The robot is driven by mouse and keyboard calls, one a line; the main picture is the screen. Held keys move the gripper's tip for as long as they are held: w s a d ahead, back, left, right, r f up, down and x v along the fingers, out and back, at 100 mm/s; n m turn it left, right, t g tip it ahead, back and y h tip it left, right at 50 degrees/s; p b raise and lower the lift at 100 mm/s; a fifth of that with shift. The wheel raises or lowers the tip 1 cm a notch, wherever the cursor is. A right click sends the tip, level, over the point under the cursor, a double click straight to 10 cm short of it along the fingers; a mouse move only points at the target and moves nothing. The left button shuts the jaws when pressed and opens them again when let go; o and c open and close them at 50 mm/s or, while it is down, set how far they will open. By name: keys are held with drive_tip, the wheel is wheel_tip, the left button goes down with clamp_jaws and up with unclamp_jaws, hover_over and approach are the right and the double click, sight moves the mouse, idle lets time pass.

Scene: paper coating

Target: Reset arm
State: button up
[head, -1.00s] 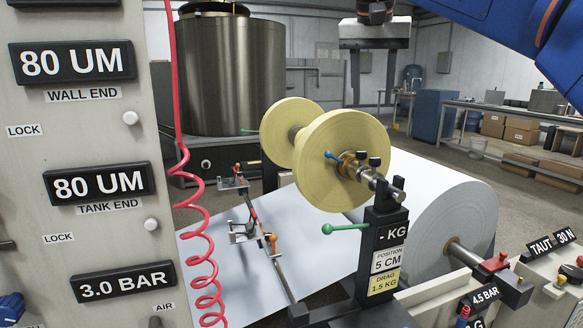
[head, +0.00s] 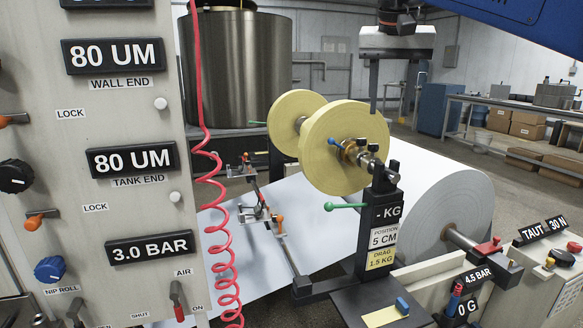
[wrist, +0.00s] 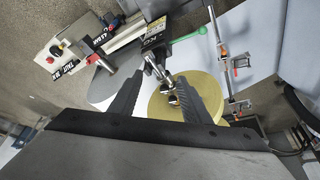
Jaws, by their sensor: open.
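My gripper (head: 394,95) hangs from my arm at the top of the head view, fingers pointing down. In the wrist view its two dark fingers are apart with nothing held between them (wrist: 160,75). The spool also shows in the wrist view (wrist: 207,88), partly hidden by a finger. The gripper looks clear of the spool.
A control panel (head: 125,215) with "80 UM" and "3.0 BAR" displays stands at left, beside a red coiled hose (head: 208,190). A large white paper roll (head: 455,195) is at right. A metal tank (head: 240,75) stands behind. A workbench (head: 520,105) is at back right.

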drive_tip(key=s+d+f+n, duration=0.1)
drive_tip(key=s+d+f, duration=0.1)
drive_tip(key=s+f, duration=0.6)
drive_tip(key=s+d+f+n+y, duration=0.1)
drive_tip(key=s+d+f, duration=0.2)
drive_tip(key=s+f, duration=0.5)
drive_tip(key=s+d+f+n, duration=0.1)
drive_tip(key=s+d+f, duration=0.2)
drive_tip(key=f, duration=2)
drive_tip(key=s, duration=0.5)
drive_tip(key=shift+s+d+f+n+t+y, duration=0.15)
drive_tip(key=shift+s+f+n+t+y, duration=0.15)
drive_tip(key=shift+f+n, duration=0.1)
